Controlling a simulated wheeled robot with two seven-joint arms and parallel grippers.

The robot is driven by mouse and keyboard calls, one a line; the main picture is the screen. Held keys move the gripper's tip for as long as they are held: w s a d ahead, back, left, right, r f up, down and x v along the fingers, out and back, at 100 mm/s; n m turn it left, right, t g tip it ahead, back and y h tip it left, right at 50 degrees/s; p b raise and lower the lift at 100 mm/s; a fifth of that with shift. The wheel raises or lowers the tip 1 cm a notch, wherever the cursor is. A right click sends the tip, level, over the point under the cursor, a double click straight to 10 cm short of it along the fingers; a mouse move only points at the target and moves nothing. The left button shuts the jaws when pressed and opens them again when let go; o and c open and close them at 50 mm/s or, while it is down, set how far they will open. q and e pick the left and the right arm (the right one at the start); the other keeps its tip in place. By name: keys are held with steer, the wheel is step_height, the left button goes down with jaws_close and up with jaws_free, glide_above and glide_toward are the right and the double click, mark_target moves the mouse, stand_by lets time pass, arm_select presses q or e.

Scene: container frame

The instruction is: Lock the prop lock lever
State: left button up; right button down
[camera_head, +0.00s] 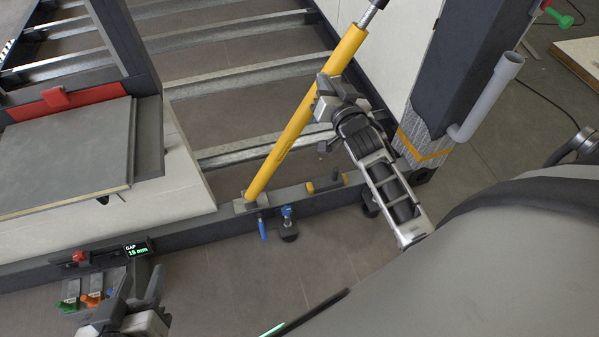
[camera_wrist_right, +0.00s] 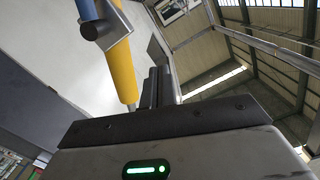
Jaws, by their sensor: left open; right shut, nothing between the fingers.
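The yellow prop (camera_head: 303,117) slants up from the lower frame rail to the upper right, with a bright metal rod at its top end. In the right wrist view the yellow prop (camera_wrist_right: 122,68) passes the upper left, with a grey collar (camera_wrist_right: 113,28) and a blue-grey piece beside it. I cannot tell for sure which part is the lock lever. My right gripper (camera_head: 322,97) is at the prop's middle, partly over it in the head view; its shut fingers (camera_wrist_right: 159,88) show beside the prop. My left gripper (camera_head: 142,285) is open at the bottom left, away from the prop.
The lower rail (camera_head: 220,226) carries a yellow-ended fitting (camera_head: 325,183) and blue-handled parts (camera_head: 287,213). A dark post (camera_head: 455,75) with a grey pipe (camera_head: 487,97) stands to the right.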

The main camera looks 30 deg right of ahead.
steer(key=v, duration=0.9)
arm_select(q)
steer(key=shift+r+p, duration=0.35)
steer(key=shift+r, duration=0.05)
arm_select(e)
steer(key=s+a+f+n+g+y, duration=0.3)
steer(key=s+a, duration=0.3)
steer(key=a, duration=0.3)
steer(key=s+a+f+n+g+y, duration=0.3)
steer(key=s+a+f+n, duration=0.2)
steer(key=a, duration=0.4)
steer(key=shift+s+f+y, duration=0.3)
steer(key=shift+s+f, duration=0.1)
steer(key=shift+f, duration=0.1)
arm_select(q)
step_height(320, 180, down, 7)
steer(key=a+y, duration=0.1)
steer(key=shift+s+r+g, duration=0.15)
steer(key=shift+s+g, duration=0.05)
steer(key=shift+g, duration=0.2)
arm_select(e)
steer(key=shift+s+a+f+n, duration=0.1)
steer(key=shift+s+a+n, duration=0.2)
steer(key=shift+s+a, duration=0.15)
arm_select(q)
steer(key=shift+a, duration=0.1)
